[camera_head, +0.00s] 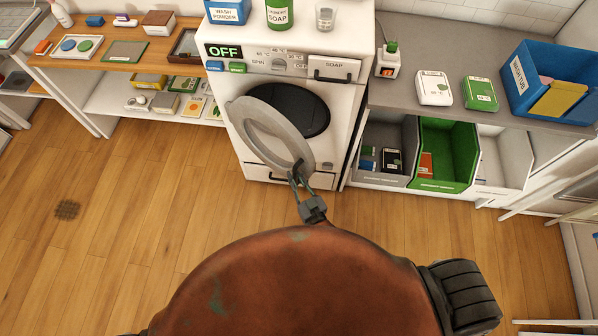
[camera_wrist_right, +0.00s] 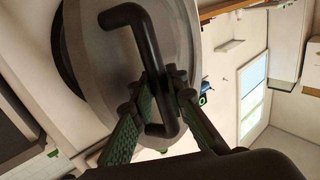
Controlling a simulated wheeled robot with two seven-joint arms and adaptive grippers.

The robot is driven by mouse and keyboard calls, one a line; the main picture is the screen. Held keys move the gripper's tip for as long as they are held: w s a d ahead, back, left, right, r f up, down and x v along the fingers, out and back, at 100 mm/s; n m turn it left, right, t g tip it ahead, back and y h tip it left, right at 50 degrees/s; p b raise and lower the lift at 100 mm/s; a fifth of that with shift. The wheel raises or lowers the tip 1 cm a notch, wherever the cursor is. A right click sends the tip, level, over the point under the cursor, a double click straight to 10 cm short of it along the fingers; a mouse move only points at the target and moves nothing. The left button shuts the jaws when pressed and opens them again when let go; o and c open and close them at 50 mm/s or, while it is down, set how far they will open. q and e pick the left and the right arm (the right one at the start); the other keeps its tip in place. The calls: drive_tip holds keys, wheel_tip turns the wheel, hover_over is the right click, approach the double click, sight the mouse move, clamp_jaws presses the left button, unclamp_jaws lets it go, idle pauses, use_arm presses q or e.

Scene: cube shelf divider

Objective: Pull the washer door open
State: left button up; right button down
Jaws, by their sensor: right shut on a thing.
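The washer (camera_head: 335,110) is a white front-loader with an OFF display. Its round grey door (camera_head: 242,117) stands ajar, swung out from the dark drum opening (camera_head: 300,108), with the hinge side at the left. My right gripper (camera_head: 297,177) is at the door's lower right rim. In the right wrist view, its green-padded fingers (camera_wrist_right: 166,92) are shut around the black bar handle (camera_wrist_right: 148,48) on the grey door (camera_wrist_right: 95,60). In the head view the gripper mostly hides the handle. My left gripper is not in view.
Left of the washer is a wooden shelf (camera_head: 85,52) with small items. To the right, a grey counter (camera_head: 430,55) holds a blue wash tub (camera_head: 516,85), above grey, green (camera_head: 455,150) and white bins.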

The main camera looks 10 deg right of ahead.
drive_tip(key=c, duration=2.2)
unclamp_jaws()
drive_tip(key=v, duration=1.2)
drive_tip(key=shift+c, duration=0.2)
